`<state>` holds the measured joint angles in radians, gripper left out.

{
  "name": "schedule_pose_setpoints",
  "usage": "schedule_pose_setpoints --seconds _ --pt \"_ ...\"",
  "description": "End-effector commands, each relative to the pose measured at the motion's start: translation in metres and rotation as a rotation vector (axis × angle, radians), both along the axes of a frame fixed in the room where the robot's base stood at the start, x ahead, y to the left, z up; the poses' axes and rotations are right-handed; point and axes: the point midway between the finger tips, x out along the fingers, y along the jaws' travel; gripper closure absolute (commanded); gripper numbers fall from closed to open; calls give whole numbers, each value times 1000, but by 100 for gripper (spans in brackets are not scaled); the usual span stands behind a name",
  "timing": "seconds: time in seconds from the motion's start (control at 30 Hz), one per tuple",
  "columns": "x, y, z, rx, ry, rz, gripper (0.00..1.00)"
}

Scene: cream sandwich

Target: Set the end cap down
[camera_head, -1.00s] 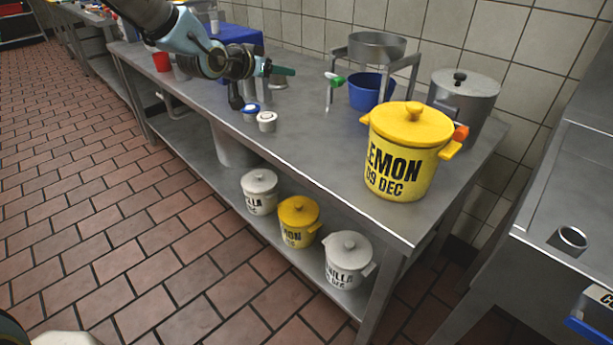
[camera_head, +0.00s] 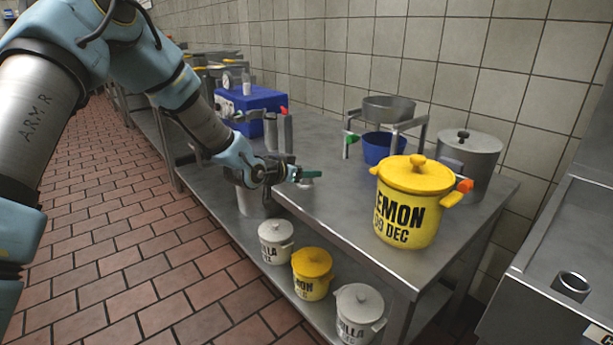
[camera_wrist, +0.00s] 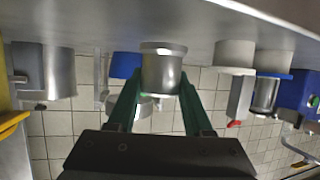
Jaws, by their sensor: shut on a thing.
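My gripper (camera_head: 308,175) is over the steel table near its front left corner. In the wrist view its green fingers (camera_wrist: 161,95) are shut on the end cap (camera_wrist: 162,70), a short round steel piece between the fingertips. In the head view the end cap (camera_head: 311,174) shows only as a small grey rim by the fingertips. The wrist view is upside down, with the tabletop (camera_wrist: 130,22) along its top. The cap looks close to the tabletop; I cannot tell whether it touches.
A yellow LEMON pot (camera_head: 408,215) stands right of my gripper, with a steel pot (camera_head: 470,155) and blue bowl (camera_head: 378,148) behind. Two white cylinders (camera_wrist: 235,54) stand beside the cap in the wrist view. A blue box (camera_head: 262,100) is farther back. The table between gripper and LEMON pot is clear.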

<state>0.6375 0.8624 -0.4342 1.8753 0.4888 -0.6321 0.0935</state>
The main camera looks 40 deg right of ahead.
Motion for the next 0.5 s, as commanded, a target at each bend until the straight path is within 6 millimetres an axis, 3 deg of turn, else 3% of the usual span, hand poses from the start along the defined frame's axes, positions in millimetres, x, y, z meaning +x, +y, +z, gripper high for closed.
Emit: schedule_pose_setpoints --seconds 0.1,0.47,0.5 --pt "0 0 -13 0 0 0 100" --pt "0 0 -17 -1 -1 1 100" --pt "0 0 -17 -1 -1 1 47"
